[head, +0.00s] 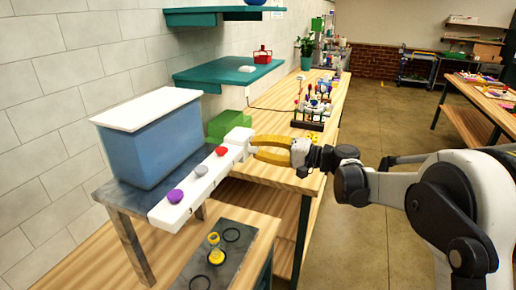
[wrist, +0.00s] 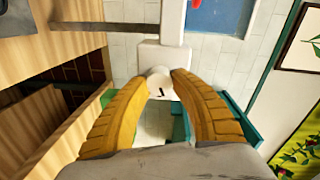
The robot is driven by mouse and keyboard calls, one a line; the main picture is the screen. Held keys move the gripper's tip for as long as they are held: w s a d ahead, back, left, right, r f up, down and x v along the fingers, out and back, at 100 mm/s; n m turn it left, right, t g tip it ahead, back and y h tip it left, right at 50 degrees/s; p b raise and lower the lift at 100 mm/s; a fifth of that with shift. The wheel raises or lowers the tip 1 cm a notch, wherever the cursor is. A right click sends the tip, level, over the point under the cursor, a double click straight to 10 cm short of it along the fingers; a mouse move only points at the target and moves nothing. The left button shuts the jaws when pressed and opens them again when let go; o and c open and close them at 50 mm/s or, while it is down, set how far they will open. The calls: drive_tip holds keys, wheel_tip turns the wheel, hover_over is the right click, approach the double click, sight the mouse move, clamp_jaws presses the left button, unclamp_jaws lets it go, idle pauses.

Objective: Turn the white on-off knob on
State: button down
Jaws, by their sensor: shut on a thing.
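The white knob (wrist: 158,80) shows in the wrist view, with a short black mark on its face. It sits at the end of a white bar (head: 160,215), which juts out below a blue tank. My gripper (wrist: 160,76) has its two yellow fingertips on either side of the knob, shut on it. In the head view my gripper (head: 254,148) reaches the far right end of the bar from the right. The fingers partly hide the knob's sides, and its exact setting is hard to read.
A purple knob (head: 175,196) and a red knob (head: 222,151) are on the same bar. The blue tank (head: 160,148) with a white lid stands behind it. A yellow-necked glass item (head: 215,250) stands on a dark mat below. A green box (head: 228,123) and teal shelves (head: 225,72) are beyond.

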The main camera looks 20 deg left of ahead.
drive_tip(key=shift+w+r+m, duration=0.1)
drive_tip(key=shift+m, duration=2)
drive_tip(key=c, duration=1)
unclamp_jaws()
drive_tip(key=shift+g, duration=0.3)
drive_tip(key=d, duration=0.8)
drive_tip(key=s+d, duration=0.1)
drive_tip(key=d, duration=0.3)
drive_tip(key=shift+r, duration=0.35)
drive_tip(key=shift+s, duration=0.1)
